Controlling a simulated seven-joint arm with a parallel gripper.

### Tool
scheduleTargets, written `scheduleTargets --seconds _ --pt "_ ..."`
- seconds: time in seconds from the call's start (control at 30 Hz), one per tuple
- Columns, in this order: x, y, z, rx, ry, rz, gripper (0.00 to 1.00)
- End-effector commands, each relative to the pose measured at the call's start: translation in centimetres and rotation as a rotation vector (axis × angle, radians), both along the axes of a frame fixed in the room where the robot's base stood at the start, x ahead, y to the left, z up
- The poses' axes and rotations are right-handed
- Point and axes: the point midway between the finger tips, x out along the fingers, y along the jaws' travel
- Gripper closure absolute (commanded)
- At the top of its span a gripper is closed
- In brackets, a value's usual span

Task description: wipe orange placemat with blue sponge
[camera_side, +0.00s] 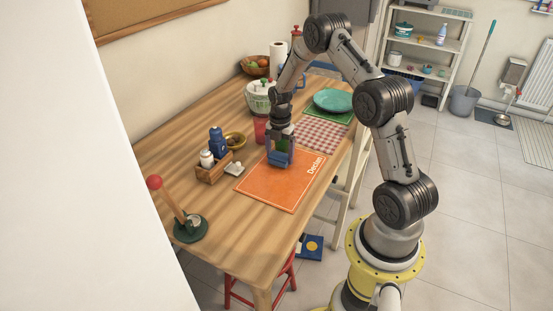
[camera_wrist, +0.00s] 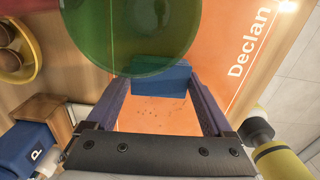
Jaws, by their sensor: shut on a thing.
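The orange placemat (camera_side: 283,187) lies flat on the wooden table and has the name "Declan" along its right side. It also fills the middle of the wrist view (camera_wrist: 225,65), where small dark specks (camera_wrist: 160,112) show on it. My gripper (camera_side: 280,160) is over the far left part of the placemat. In the wrist view my gripper (camera_wrist: 162,85) is shut on the blue sponge (camera_wrist: 161,78), held between its two fingers. The sponge is low over the mat; I cannot tell if it touches. A green round shape (camera_wrist: 130,35) hides part of the mat beyond the sponge.
A wooden caddy (camera_side: 214,169) with bottles, a small white dish (camera_side: 234,169) and a yellow bowl (camera_side: 235,141) stand left of the placemat. A red cup (camera_side: 260,130) is behind. A checked mat (camera_side: 320,134) and a teal plate (camera_side: 333,100) lie farther back.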

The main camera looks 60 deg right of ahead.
Motion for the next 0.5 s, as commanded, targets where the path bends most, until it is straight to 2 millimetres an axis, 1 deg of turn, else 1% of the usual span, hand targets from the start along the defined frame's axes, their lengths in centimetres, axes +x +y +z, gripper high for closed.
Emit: scheduleTargets --seconds 0.03,0.07,0.17,0.5 --pt "0.1 0.0 1.4 -0.003 -0.004 0.001 0.66" --pt "0.1 0.0 2.1 -0.003 -0.004 0.001 0.66" --pt "0.0 0.1 2.7 0.0 0.0 0.001 0.66" --pt "0.0 0.1 5.8 -0.001 -0.002 0.001 0.66"
